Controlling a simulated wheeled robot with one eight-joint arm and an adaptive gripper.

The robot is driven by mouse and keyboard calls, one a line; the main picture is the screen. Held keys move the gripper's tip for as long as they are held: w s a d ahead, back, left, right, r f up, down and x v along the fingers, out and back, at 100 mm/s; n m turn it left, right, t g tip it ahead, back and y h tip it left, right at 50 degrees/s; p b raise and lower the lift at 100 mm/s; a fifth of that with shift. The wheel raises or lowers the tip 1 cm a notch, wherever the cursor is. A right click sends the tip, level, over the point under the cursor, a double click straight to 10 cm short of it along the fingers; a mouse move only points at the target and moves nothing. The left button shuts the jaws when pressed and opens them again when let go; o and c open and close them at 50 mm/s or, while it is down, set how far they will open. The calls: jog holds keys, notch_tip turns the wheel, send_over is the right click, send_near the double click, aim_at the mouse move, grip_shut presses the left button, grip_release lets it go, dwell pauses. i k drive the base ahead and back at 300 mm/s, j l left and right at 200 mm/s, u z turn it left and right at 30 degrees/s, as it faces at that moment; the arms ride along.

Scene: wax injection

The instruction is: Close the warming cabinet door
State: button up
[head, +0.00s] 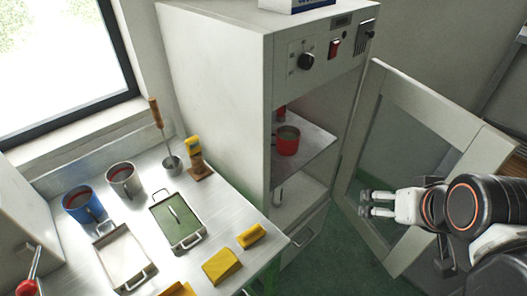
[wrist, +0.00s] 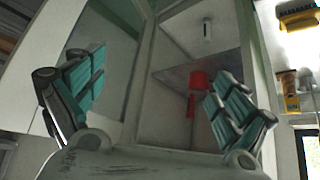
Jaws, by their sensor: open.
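The warming cabinet (head: 213,75) is a tall pale grey unit with a knob and a red switch on its upper panel. Its framed glass door (head: 388,92) stands wide open, swung out to the right. My gripper (head: 364,203) is open and empty, in front of the door's lower part in the head view. I cannot tell whether it touches the door. In the wrist view, my gripper's teal-padded fingers (wrist: 145,95) are spread apart, with the door (wrist: 104,70) behind the left finger and the cabinet interior behind the right one.
A red mug (head: 287,141) stands on the cabinet's inner shelf (head: 310,152). Left of the cabinet, a metal table (head: 196,270) holds a blue mug (head: 83,205), a steel mug (head: 125,178), trays and yellow blocks. Green floor (head: 336,262) shows clear below the door opening.

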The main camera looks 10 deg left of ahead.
aim_at(486, 149)
jog(key=l, duration=0.85)
jog(key=k+l, duration=0.1)
jog(key=l, duration=0.7)
jog(key=i+j, duration=0.1)
jog(key=i, duration=0.35)
jog(key=z, duration=0.05)
